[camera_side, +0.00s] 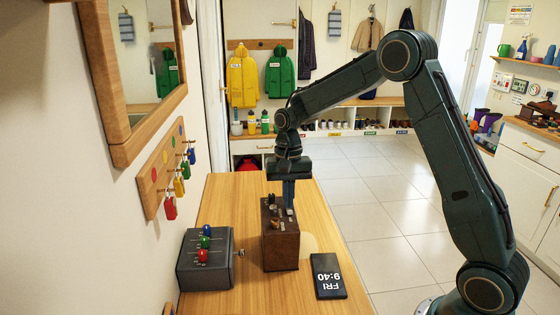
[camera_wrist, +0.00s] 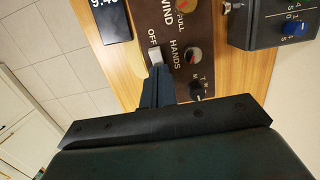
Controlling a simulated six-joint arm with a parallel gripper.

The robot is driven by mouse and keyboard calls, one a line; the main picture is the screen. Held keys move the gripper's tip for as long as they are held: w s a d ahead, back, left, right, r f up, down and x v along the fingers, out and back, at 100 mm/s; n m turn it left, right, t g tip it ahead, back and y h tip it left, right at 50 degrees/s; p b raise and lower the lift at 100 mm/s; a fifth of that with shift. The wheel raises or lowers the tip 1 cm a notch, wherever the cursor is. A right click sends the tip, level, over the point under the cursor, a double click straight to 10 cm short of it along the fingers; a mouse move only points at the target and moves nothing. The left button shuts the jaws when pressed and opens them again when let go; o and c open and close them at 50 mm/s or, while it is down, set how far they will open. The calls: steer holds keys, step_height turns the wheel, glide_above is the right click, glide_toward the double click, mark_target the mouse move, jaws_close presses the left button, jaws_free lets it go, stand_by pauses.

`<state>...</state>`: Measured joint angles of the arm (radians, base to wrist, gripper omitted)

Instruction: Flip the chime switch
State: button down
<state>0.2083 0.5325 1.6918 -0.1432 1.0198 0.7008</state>
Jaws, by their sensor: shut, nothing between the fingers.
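A brown box (camera_side: 281,246) stands on the wooden table. A pale grey switch piece (camera_wrist: 155,56) sits beside the OFF label; I cannot read a chime label. My gripper (camera_side: 289,205) points down at the right side of the box top, fingers shut and empty. In the wrist view the fingertips (camera_wrist: 157,76) are right at the pale switch piece, at or very near contact. The fingers hide part of the panel around it.
A grey box (camera_side: 205,272) with blue, green and red knobs stands left of the brown box. A black clock display (camera_side: 327,276) reading FRI 9:40 lies at its right front. A key rack (camera_side: 165,168) hangs on the left wall. The table (camera_side: 235,190) is clear behind.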

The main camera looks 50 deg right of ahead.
steer(key=shift+s+a+f, duration=0.2)
steer(key=shift+s+a, duration=0.15)
steer(key=shift+s, duration=0.1)
steer(key=shift+w+d+r, duration=0.1)
steer(key=shift+r, duration=0.05)
steer(key=shift+w+r, duration=0.1)
steer(key=shift+r, duration=0.3)
step_height(320, 180, up, 13)
steer(key=w+d, duration=0.1)
steer(key=shift+d, duration=0.15)
steer(key=shift+f+m, duration=0.1)
steer(key=shift+m, duration=0.2)
stand_by(0.5)
steer(key=m, duration=1.7)
steer(key=shift+w, duration=0.1)
